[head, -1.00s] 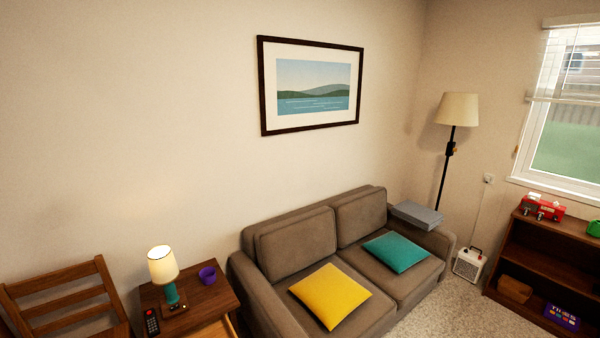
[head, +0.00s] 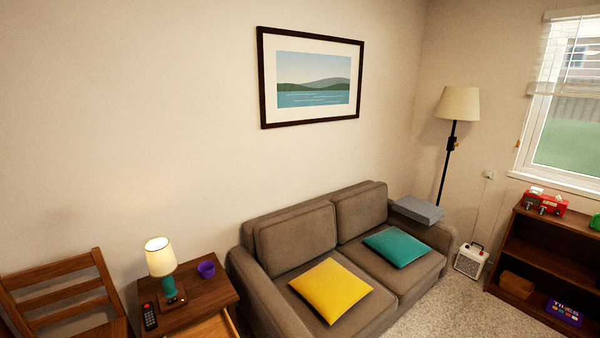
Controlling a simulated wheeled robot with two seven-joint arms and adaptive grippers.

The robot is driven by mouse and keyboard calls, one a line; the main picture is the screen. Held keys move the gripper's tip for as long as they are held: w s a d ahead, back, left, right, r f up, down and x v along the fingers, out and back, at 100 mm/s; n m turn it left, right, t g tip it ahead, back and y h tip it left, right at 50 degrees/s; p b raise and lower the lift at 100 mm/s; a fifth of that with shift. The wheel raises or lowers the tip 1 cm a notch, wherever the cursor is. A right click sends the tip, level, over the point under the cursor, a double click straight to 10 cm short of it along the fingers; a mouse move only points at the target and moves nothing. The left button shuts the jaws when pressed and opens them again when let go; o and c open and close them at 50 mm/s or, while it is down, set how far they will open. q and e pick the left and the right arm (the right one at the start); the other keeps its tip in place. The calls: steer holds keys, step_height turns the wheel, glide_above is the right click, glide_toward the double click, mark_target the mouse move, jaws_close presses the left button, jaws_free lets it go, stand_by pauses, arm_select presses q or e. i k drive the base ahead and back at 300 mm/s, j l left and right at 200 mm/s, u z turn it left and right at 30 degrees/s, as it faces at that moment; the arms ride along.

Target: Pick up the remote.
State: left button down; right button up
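The remote (head: 150,316) is dark with a red button near its top. It lies on the left part of the wooden side table (head: 208,290), at the lower left of the head view. It is left of the base of the lit table lamp (head: 160,259). Neither of my grippers shows in this view.
A purple cup (head: 206,269) stands right of the lamp, and a drawer (head: 215,328) of the table seems pulled out. A wooden chair (head: 62,291) is left of the table. The brown sofa (head: 290,246) with yellow and teal cushions is close on the right.

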mark_target(150, 320)
steer(key=u, duration=1.3)
steer(key=i+j+z, duration=0.5)
steer(key=j+z, duration=0.15)
steer(key=j, duration=0.15)
steer(key=i+j+z, duration=0.2)
steer(key=j+z, duration=0.15)
steer(key=j, duration=0.15)
steer(key=i+j+z, duration=0.1)
steer(key=j+z, duration=0.25)
steer(key=j, duration=0.15)
steer(key=j+z, duration=0.35)
steer(key=j, duration=0.2)
steer(key=j+z, duration=0.3)
steer(key=j, duration=0.3)
